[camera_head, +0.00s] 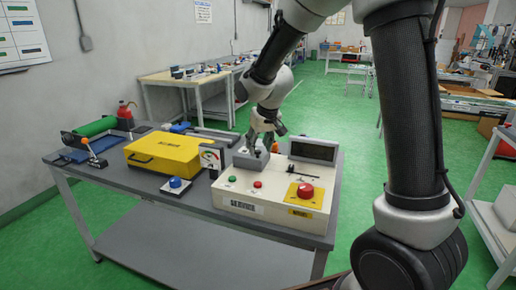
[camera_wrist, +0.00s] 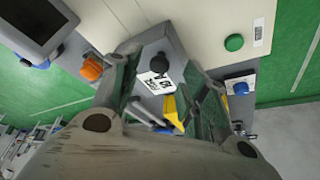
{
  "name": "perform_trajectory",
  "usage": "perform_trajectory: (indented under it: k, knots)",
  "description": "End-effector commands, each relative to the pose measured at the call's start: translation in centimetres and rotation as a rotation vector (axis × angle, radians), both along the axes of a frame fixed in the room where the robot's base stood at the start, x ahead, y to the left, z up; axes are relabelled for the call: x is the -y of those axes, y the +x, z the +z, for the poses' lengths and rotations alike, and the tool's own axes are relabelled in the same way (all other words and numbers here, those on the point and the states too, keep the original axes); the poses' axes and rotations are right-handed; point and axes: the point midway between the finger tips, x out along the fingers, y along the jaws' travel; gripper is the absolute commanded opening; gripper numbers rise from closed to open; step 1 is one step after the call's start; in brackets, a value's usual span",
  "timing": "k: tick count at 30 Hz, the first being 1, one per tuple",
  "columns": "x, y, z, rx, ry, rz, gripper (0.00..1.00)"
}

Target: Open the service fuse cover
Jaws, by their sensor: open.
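The service fuse cover (camera_head: 246,161) is a grey box on the rear left of the cream console (camera_head: 265,197). My gripper (camera_head: 260,142) is directly above it and partly hides it. In the wrist view, a black knob (camera_wrist: 158,61) and a white printed label (camera_wrist: 155,82) show on the grey cover (camera_wrist: 179,50). The two fingers of my gripper (camera_wrist: 160,70) are spread on either side of the knob and label, with nothing held between them. I cannot tell whether the fingertips touch the cover. The cover looks shut.
The console also carries a red button (camera_head: 305,191) on a yellow plate and a dark screen (camera_head: 313,151) at the back. A yellow case (camera_head: 165,152) and a blue button box (camera_head: 175,185) stand left on the grey table (camera_head: 104,171). An orange knob (camera_wrist: 92,69) is near the gripper.

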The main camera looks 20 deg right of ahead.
Motion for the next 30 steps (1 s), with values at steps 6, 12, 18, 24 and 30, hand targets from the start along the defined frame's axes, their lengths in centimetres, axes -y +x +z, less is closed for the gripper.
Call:
perform_trajectory:
  k: [6, 12, 18, 24, 30]
  knots:
    - [-0.1, 0.7, -1.8, 0.0, 0.0, 0.0, 0.44]
    - [-0.1, 0.8, -1.9, 0.001, 0.0, 0.0, 0.44]
    - [-0.1, 0.8, -1.9, 0.0, 0.0, 0.0, 0.19]
    - [-0.1, 0.8, -1.9, 0.0, 0.0, 0.0, 0.0]
    - [-0.3, 0.8, -1.8, -0.006, 0.005, 0.0, 0.0]
